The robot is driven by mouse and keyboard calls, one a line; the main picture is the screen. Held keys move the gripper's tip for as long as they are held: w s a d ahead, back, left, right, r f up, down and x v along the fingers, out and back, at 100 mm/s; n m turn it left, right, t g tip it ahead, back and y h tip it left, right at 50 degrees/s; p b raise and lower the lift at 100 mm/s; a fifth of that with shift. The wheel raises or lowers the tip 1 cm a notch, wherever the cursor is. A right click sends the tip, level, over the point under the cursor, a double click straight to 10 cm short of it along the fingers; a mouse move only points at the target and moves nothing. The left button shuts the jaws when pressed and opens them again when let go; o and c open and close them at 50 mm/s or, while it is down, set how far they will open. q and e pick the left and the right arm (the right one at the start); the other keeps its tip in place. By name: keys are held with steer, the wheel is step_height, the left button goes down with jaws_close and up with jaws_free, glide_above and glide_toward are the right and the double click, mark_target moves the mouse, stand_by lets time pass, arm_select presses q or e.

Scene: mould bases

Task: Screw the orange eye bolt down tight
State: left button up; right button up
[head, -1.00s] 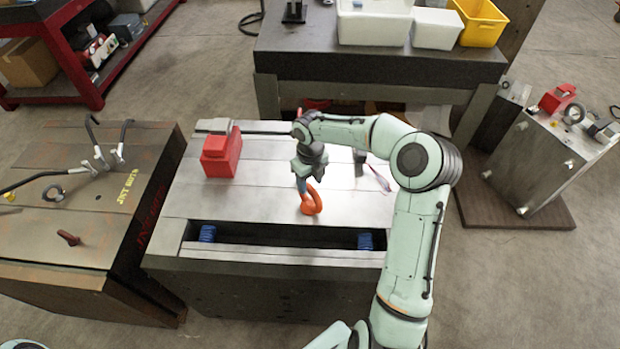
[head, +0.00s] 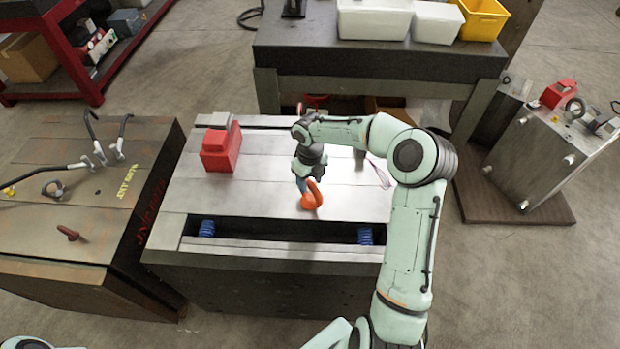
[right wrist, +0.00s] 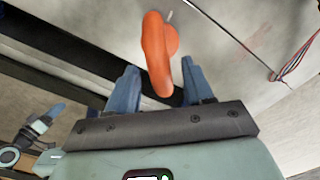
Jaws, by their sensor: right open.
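The orange eye bolt (head: 312,196) stands on the light metal top of the middle mould base (head: 250,190), just behind its long dark slot. My right gripper (head: 302,184) comes down beside it from behind and left. In the right wrist view the eye bolt (right wrist: 158,50) shows large in front of the right gripper (right wrist: 158,88), its near end between the two blue fingertips. The fingers are apart, and the gripper is open. The bolt's threaded shank and seat are hidden, so I cannot tell how deep it sits.
A red block (head: 220,152) stands at the back left of the mould base. Blue springs (head: 207,228) sit in the slot. A rusty mould base (head: 70,215) with clamps is at left. A dark table (head: 380,62) with white and yellow bins is behind.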

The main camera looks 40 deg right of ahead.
jaws_close()
steer(key=shift+w+r, duration=0.15)
steer(key=m, duration=0.5)
arm_select(q)
steer(key=shift+s+f, duration=0.3)
steer(key=shift+s, duration=0.05)
arm_select(e)
steer(key=m, duration=0.4)
steer(key=shift+m+b, duration=0.3)
steer(key=shift+m, duration=0.1)
steer(key=m, duration=0.5)
arm_select(q)
steer(key=shift+s+f+b, duration=0.3)
steer(key=shift+s+f, duration=0.2)
steer(key=shift+s, duration=0.05)
arm_select(e)
steer(key=m, duration=0.3)
steer(key=shift+m, duration=0.3)
